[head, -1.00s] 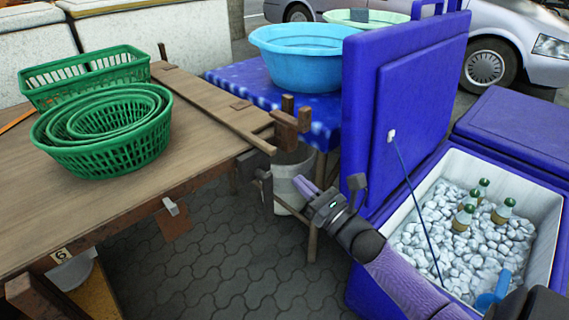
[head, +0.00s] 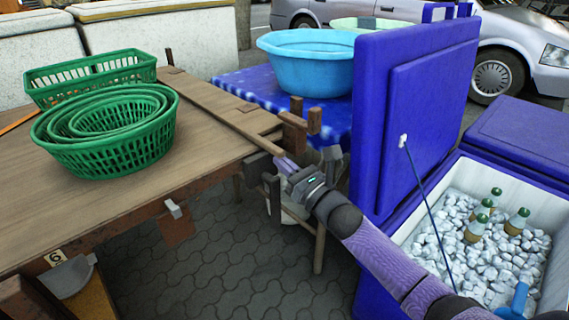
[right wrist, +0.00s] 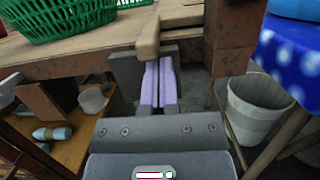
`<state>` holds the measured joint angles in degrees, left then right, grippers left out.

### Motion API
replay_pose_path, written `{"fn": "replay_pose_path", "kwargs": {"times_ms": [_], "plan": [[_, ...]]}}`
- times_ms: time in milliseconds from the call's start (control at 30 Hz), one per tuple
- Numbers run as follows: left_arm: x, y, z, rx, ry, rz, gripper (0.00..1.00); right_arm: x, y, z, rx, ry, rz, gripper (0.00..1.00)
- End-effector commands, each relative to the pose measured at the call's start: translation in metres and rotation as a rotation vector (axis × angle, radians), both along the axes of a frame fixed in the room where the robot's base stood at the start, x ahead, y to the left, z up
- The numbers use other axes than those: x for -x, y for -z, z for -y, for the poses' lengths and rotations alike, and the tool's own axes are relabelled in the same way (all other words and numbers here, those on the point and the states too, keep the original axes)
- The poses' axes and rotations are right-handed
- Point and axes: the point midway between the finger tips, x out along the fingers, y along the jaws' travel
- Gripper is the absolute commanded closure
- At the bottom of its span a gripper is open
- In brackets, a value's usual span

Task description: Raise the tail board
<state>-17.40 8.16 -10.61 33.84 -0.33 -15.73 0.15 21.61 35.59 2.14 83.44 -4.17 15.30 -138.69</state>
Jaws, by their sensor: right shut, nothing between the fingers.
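The wooden table or cart top (head: 60,200) has a plank-like board (head: 205,92) with small brown hinge-like plates along its right end; I cannot tell for certain that this is the tail board. A slim wooden bar (head: 250,138) lies along it, and its rounded end also shows in the right wrist view (right wrist: 148,40). My right gripper (head: 283,163) is just below and beside that bar end. Its purple fingers (right wrist: 157,82) are shut and empty; contact with the wood cannot be told. My left gripper is not in view.
Green baskets (head: 105,145) stand on the wooden top. A wooden post (head: 296,107) rises beside my right gripper. A blue tub (head: 305,75) sits on a blue cloth-covered table (head: 230,88). An open blue cooler (head: 375,265) with ice and bottles is at right. A white bucket (right wrist: 258,105) stands below.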

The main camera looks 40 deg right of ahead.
Motion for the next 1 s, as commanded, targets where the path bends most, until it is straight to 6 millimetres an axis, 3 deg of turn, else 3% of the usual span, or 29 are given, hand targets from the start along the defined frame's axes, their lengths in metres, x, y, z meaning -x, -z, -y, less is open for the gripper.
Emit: {"fn": "replay_pose_path", "kwargs": {"times_ms": [567, 1000], "plan": [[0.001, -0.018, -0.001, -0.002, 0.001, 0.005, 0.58, 0.000, -0.015, -0.001, -0.117, 0.001, -0.005, 1.00], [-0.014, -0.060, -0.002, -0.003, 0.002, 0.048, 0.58, 0.000, -0.052, 0.001, -0.434, 0.000, -0.026, 1.00]]}}
